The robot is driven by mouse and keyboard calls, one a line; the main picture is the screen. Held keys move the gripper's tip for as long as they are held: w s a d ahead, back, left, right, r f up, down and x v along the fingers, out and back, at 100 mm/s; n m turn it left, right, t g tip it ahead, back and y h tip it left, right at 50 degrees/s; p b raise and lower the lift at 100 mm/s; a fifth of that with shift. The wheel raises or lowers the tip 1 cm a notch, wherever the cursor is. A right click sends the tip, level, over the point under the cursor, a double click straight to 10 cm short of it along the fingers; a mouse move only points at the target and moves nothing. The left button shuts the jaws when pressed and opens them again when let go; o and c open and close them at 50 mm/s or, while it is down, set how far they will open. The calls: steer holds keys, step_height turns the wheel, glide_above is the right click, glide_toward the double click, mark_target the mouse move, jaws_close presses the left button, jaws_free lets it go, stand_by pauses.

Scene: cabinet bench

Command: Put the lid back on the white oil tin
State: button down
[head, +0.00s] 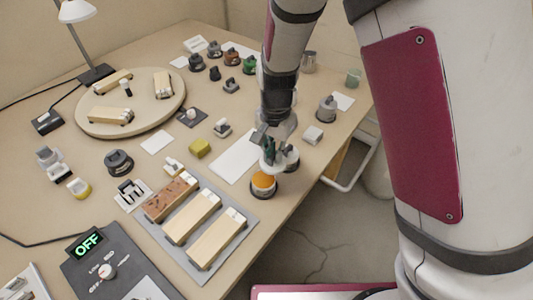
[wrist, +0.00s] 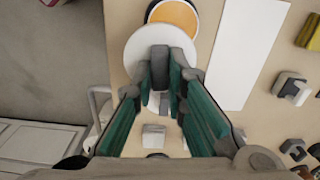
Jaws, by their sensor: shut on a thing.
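My gripper (head: 268,142) points down near the right edge of the bench and is shut on the grey knob of a round white lid (head: 288,163). In the wrist view the fingertips (wrist: 160,75) close around that knob, with the white lid (wrist: 136,44) spread flat beyond them. The open tin (head: 264,193) stands upright on the bench just below and in front of the lid, its round orange contents showing. In the wrist view the tin's orange top (wrist: 174,14) shows past the lid, which covers part of it. The lid is held off to one side of the tin.
A white sheet (head: 236,156) lies left of my gripper. A grey tray (head: 208,275) with several wooden blocks is in front. A yellow block (head: 199,148) and a grey lidded pot (head: 326,108) stand nearby. The bench edge runs close on the right.

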mark_target(264, 163)
steer(key=shift+s+a+f+m, duration=0.1)
steer(key=shift+s+a+m, duration=0.15)
steer(key=shift+a, duration=0.35)
steer(key=shift+s+a+m, duration=0.1)
steer(key=shift+a+m, duration=0.15)
steer(key=shift+a, duration=0.35)
step_height(264, 163, down, 4)
steer(key=b, duration=0.3)
steer(key=shift+a+b, duration=0.1)
steer(key=shift+b, duration=0.25)
steer(key=shift+f+b, duration=0.5)
steer(key=shift+f, duration=0.65)
steer(key=shift+p, duration=0.45)
steer(key=shift+f+p, duration=0.15)
steer(key=shift+p, duration=0.2)
stand_by(0.7)
steer(key=c, duration=1.1)
jaws_free()
steer(key=shift+o, duration=0.2)
